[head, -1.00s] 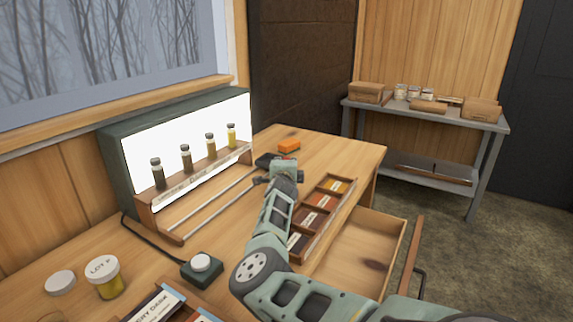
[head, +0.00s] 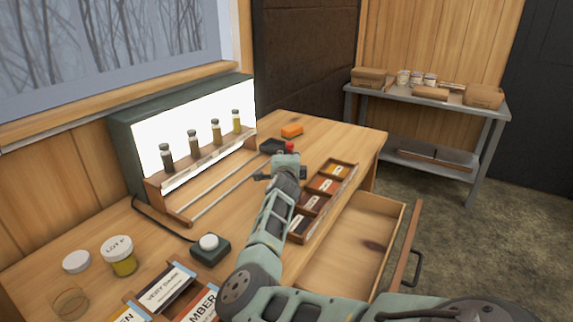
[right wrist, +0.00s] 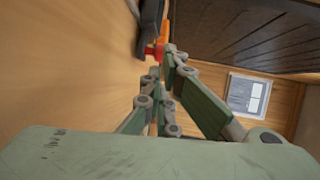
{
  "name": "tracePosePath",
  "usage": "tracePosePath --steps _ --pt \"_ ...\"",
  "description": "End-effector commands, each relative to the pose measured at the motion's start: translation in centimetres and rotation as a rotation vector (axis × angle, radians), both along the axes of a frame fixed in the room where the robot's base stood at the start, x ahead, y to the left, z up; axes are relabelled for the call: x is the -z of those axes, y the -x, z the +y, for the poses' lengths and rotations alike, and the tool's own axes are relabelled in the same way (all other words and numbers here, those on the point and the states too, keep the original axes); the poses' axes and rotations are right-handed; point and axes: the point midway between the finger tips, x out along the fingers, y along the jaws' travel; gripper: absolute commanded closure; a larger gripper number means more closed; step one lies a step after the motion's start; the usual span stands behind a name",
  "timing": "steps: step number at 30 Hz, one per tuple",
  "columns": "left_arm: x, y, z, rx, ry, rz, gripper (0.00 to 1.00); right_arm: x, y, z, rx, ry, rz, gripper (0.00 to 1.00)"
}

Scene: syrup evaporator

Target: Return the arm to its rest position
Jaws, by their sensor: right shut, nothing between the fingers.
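My right arm reaches in from the bottom of the head view over the wooden table. In the right wrist view the closed fingers (right wrist: 168,55) point toward a small red object (right wrist: 155,50). That red object (head: 289,147) also shows just beyond the gripper in the head view, by a small black tray (head: 271,146). Whether the fingers touch it cannot be told. My left gripper is not in view.
A lit box (head: 180,125) with several sample vials stands at the back left. A LOT jar (head: 120,256), a button box (head: 209,248) and card trays lie at the near left. An open drawer (head: 355,245) juts out right of the arm. An orange block (head: 292,131) lies beyond.

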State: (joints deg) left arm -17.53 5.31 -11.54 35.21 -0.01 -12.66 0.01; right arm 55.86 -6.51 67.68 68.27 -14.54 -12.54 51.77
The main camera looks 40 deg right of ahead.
Motion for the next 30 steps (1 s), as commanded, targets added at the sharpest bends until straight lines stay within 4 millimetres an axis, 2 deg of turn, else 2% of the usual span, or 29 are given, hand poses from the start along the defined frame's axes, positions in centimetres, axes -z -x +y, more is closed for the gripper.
tracePosePath --steps 5,9,15,22,26,30 --pt "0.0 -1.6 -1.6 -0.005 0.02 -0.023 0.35 -0.4 1.9 2.3 -0.001 -0.001 -0.002 1.0" --pt "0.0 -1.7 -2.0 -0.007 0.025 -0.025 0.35 -0.7 3.1 3.5 -0.002 0.0 -0.002 1.0" --pt "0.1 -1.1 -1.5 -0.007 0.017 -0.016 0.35 -0.9 4.0 4.4 -0.002 -0.001 -0.001 1.0" --pt "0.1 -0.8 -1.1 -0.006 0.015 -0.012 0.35 -1.0 4.1 4.5 -0.002 0.0 -0.002 1.0" --pt "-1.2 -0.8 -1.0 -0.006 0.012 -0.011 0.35 -2.4 4.0 4.5 -0.002 0.0 -0.002 1.0" --pt "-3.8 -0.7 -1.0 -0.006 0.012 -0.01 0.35 -4.9 4.0 4.4 -0.002 0.0 -0.002 1.0"
